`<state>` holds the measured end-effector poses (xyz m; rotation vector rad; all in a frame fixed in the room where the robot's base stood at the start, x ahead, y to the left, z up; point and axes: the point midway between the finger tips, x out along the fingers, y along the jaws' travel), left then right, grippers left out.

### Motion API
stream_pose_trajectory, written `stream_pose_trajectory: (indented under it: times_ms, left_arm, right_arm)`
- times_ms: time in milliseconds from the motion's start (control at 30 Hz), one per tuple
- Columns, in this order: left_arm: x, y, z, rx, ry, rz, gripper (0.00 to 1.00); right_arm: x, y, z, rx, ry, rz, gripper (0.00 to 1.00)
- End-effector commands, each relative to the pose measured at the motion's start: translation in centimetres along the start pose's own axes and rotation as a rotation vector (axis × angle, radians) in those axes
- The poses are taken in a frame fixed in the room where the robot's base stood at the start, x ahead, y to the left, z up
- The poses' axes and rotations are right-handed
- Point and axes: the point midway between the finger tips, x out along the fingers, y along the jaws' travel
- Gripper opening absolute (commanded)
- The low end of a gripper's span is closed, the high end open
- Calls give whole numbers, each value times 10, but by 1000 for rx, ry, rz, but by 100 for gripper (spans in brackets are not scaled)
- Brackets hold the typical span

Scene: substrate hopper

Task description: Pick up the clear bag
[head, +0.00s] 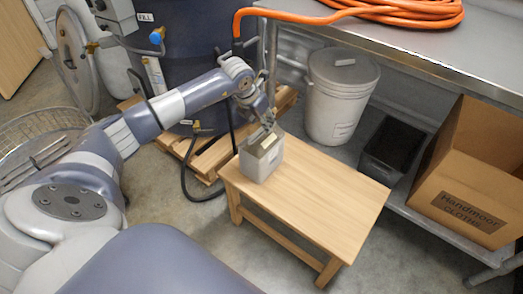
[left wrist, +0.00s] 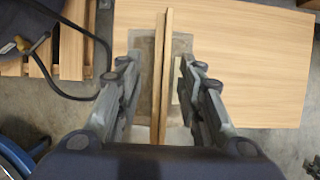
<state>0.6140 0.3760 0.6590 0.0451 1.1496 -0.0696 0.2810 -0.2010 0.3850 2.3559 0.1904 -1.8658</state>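The clear bag (head: 262,160) looks like a greyish, see-through block standing upright on the near-left end of a small wooden table (head: 325,195). In the left wrist view the bag (left wrist: 147,75) is seen from above, with thin tan wooden strips (left wrist: 162,80) along its top. My left gripper (head: 266,124) is just above the bag's top in the head view. In the left wrist view its two fingers (left wrist: 159,70) are spread, one on each side of the strips, with gaps between. My right gripper is in neither view.
A lidded white bucket (head: 338,105), a black bin (head: 392,148) and a cardboard box (head: 475,165) stand behind and right of the table. A steel bench (head: 440,45) holds an orange hose (head: 400,10). A pallet (head: 200,150) carries a dark tank (head: 190,65). The table's right part is clear.

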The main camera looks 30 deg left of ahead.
Motion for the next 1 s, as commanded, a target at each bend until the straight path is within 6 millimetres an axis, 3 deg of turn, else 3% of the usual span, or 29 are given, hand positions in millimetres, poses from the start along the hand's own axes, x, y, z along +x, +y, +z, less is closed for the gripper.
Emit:
stream_pose_trajectory:
  times_ms: [333,500,1000]
  left_arm:
    - [0,0,0,0,0,0,35]
    - [0,0,0,0,0,0,0]
    - [-3,0,4,0,-9,-1,0]
  right_arm:
    - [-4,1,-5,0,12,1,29]
    - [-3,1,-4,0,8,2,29]
    - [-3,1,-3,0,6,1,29]
